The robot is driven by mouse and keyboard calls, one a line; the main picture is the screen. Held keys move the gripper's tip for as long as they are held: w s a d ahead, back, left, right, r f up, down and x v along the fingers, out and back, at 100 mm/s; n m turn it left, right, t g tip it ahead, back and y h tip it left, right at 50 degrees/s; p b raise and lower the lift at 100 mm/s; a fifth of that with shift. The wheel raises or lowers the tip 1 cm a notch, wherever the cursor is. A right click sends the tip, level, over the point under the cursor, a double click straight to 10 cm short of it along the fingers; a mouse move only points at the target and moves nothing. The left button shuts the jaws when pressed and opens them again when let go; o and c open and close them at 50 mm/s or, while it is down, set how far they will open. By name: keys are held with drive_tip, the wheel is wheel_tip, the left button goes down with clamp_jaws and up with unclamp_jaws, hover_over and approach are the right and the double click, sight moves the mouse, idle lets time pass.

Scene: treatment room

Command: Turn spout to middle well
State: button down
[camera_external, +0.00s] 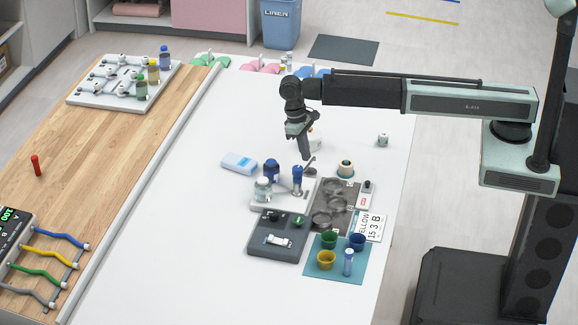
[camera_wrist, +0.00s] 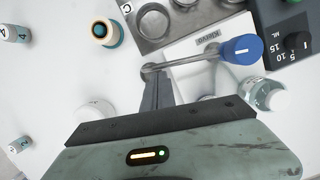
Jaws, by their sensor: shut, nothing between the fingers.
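The dispenser's blue knob (camera_external: 297,178) stands on a white base; it shows in the wrist view (camera_wrist: 242,49). Its thin metal spout (camera_wrist: 195,60) runs left from the knob to a rounded end, outside the wells. The dark well plate (camera_external: 328,205) has three round wells in a row; the middle well (camera_external: 330,204) lies between the other two. The wrist view shows one well by the letter C (camera_wrist: 152,20). My gripper (camera_external: 306,157) is shut and empty, pointing down; its fingertips (camera_wrist: 155,78) are at the spout's outer end. I cannot tell whether they touch it.
A clear bottle (camera_external: 263,188) and a dark blue-capped one (camera_external: 271,168) stand left of the knob. A ringed jar (camera_external: 345,169) is right of my gripper. A dark grey device (camera_external: 276,240) and a teal mat (camera_external: 337,262) with cups lie in front.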

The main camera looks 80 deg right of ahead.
drive_tip(key=shift+s, duration=0.1)
idle(0.3)
drive_tip(key=shift+s+m, duration=0.65)
drive_tip(key=shift+m, duration=0.05)
drive_tip(key=s+a+m+t+y, duration=0.2)
drive_tip(key=s+a+m, duration=0.6)
drive_tip(key=m, duration=0.4)
drive_tip(key=shift+s+a+m, duration=0.25)
drive_tip(key=shift+s+m, duration=0.05)
drive_tip(key=shift+s, duration=0.35)
